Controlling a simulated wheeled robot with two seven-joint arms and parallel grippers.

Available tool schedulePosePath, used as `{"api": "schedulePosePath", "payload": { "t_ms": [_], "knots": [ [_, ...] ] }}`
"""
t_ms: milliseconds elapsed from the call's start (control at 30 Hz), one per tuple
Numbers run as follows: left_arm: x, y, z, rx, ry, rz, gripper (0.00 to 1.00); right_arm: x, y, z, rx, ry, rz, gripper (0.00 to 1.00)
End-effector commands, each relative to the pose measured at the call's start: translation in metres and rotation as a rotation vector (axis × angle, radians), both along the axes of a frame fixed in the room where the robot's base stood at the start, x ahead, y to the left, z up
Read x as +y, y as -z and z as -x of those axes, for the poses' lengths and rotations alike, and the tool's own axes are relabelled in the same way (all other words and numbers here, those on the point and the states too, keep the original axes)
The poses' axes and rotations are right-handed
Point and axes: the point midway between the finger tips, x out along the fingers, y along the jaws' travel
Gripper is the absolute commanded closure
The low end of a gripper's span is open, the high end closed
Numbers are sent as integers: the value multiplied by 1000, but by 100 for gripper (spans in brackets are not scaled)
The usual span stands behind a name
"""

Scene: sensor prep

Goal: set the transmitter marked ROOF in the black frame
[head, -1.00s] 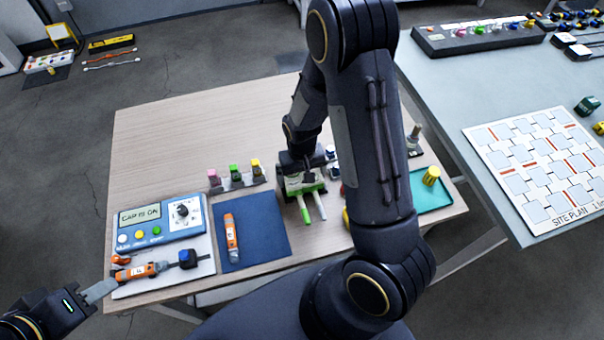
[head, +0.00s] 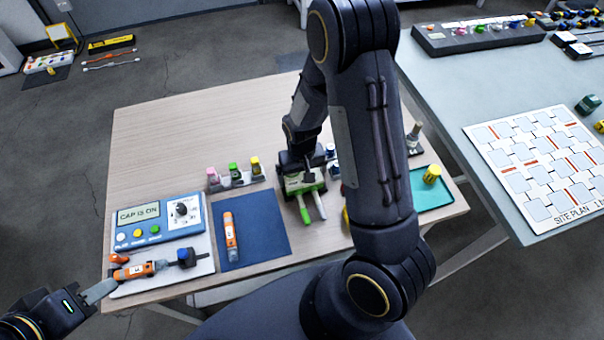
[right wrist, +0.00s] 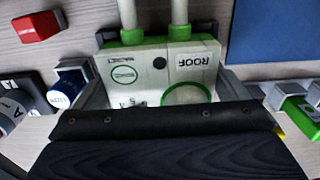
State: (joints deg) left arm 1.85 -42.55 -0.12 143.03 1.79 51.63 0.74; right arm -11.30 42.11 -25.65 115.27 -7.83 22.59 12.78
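The transmitter marked ROOF (right wrist: 165,75) is a white box with green trim and two pale rods. In the right wrist view it fills the space between the grey fingers of my right gripper (right wrist: 163,95), with no clear gap at either side. My right gripper is shut on it. In the head view the transmitter (head: 304,185) is below my right gripper (head: 301,168), its rods towards the near edge. I cannot make out the black frame. My left gripper (head: 105,290) is at the table's near left corner, by an orange device (head: 135,271); its opening is unclear.
A blue panel reading "CAP IS ON" (head: 135,236) and a blue mat (head: 262,240) lie left of the transmitter. Small coloured blocks (head: 233,178) stand behind the mat. The far left of the table is clear.

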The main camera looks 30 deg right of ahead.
Motion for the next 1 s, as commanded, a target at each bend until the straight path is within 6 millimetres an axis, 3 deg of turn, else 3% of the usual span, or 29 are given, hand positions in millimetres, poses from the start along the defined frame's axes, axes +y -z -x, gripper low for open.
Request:
{"api": "schedulePosePath", "payload": {
  "t_ms": [100, 133, 367, 1000],
  "knots": [
    [0, 2, 0, 0, 0, 0, 64, 1, 6, 4, 11, 1, -1, 4],
    [0, 2, 0, 0, 0, 0, 64, 1, 6, 4, 12, 1, -1, 0],
    [0, 2, 0, 0, 0, 0, 64, 1, 6, 5, 14, 2, -1, 0],
    [0, -7, 0, 0, 0, 0, 64, 1, -9, 3, 8, 0, -1, 0]
  ]
}}
